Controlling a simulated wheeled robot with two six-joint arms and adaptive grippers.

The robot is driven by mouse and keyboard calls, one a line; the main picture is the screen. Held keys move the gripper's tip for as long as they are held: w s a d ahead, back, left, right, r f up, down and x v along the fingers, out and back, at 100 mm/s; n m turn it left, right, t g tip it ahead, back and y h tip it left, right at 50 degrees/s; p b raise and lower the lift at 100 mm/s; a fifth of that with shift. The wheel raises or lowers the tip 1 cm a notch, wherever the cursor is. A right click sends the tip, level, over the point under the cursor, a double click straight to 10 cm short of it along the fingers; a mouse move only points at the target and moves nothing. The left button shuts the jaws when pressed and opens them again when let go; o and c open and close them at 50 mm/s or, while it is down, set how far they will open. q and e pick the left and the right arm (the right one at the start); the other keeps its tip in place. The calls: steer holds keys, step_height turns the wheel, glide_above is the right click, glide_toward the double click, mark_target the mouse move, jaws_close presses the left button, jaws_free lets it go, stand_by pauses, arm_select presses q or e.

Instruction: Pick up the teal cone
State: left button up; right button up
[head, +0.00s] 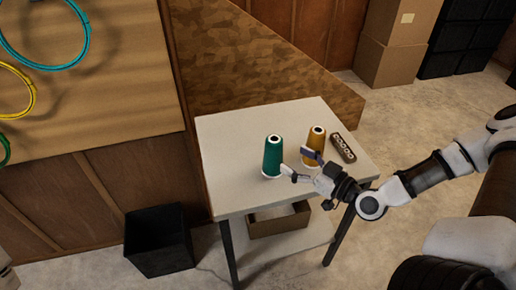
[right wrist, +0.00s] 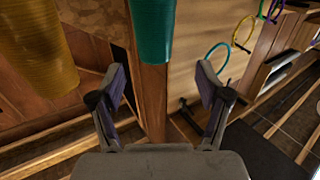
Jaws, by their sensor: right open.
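The teal cone (head: 273,157) is a dark green-teal thread cone with a pale base, upright on the small white table (head: 235,185). It also shows at the top of the right wrist view (right wrist: 152,30), cut by the frame edge. My right gripper (head: 297,162) is open and empty, just right of the teal cone. In the right wrist view the teal cone lies ahead of the fingertips (right wrist: 158,82), in line with the gap between them. Whether a finger touches it is unclear. My left gripper is not in view.
A gold cone (head: 316,142) stands behind my right gripper and shows in the right wrist view (right wrist: 40,50). A dark brown block with holes (head: 343,148) lies to its right. A cardboard box (head: 279,222) sits on the lower shelf, a black bin (head: 158,245) on the floor.

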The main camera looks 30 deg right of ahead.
mark_target(281, 148)
steer(key=shift+w+d+t+b, duration=0.1)
steer(key=shift+w+t+b, duration=0.2)
steer(key=shift+w+b, duration=0.65)
steer(key=shift+w+a+r+b, duration=0.3)
steer(key=shift+w+a+b, duration=0.05)
steer(key=shift+w+b, duration=0.1)
steer(key=shift+w+a+f, duration=0.1)
steer(key=shift+w+f, duration=0.05)
steer(key=shift+w, duration=0.2)
steer(key=b+x, duration=0.2)
steer(key=x, duration=0.2)
steer(key=shift+w+f+b, duration=0.2)
steer(key=shift+b, duration=0.1)
steer(key=shift+w+r, duration=0.1)
jaws_close()
